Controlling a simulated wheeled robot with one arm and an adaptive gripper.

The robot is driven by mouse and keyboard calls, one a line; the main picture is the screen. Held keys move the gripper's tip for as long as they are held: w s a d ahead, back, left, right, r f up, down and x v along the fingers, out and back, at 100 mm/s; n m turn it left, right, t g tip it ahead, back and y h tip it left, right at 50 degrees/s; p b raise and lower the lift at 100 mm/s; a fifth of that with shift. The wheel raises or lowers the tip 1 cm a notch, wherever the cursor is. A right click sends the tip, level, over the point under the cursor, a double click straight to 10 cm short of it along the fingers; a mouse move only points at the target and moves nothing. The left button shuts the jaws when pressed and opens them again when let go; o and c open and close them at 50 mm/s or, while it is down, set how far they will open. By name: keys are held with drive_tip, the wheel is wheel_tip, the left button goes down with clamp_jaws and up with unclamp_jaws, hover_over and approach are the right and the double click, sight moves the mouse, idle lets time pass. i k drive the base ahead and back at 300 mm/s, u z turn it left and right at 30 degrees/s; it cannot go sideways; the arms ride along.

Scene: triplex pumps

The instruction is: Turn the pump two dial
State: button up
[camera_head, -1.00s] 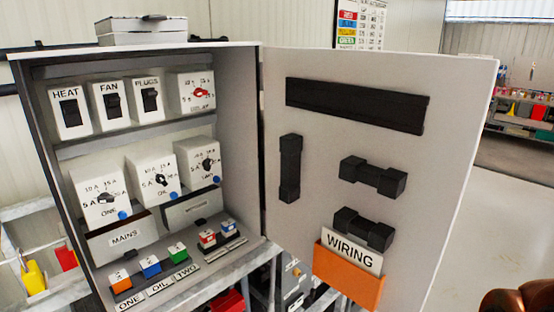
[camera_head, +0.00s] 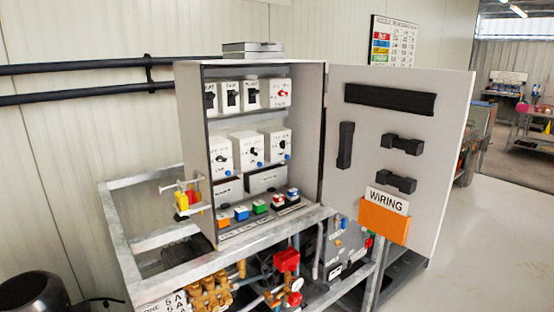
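An open control cabinet (camera_head: 190,130) stands on a metal frame, its door swung to the right. On its middle shelf are three white dial boxes with black knobs: the left dial (camera_head: 220,157), the middle dial (camera_head: 247,152) and the right dial (camera_head: 277,146). Each has a small blue spot near its lower right corner. Their labels are too small to read now, so I cannot tell which is the pump two dial. Above them are three black switches and a dial with a red knob (camera_head: 281,92). My gripper is not in view.
The cabinet door (camera_head: 350,200) carries black holders and an orange wiring pocket (camera_head: 384,221). Coloured buttons line the cabinet's bottom. Pipes, brass fittings (camera_head: 210,293) and a red part (camera_head: 286,260) fill the frame (camera_head: 125,240) below. Floor on the right is clear.

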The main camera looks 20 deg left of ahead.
sight(282, 144)
drive_tip(key=u, duration=0.05)
drive_tip(key=k, duration=0.15)
drive_tip(key=u, duration=1.4)
drive_tip(key=i, duration=0.5)
drive_tip(key=u, duration=0.05)
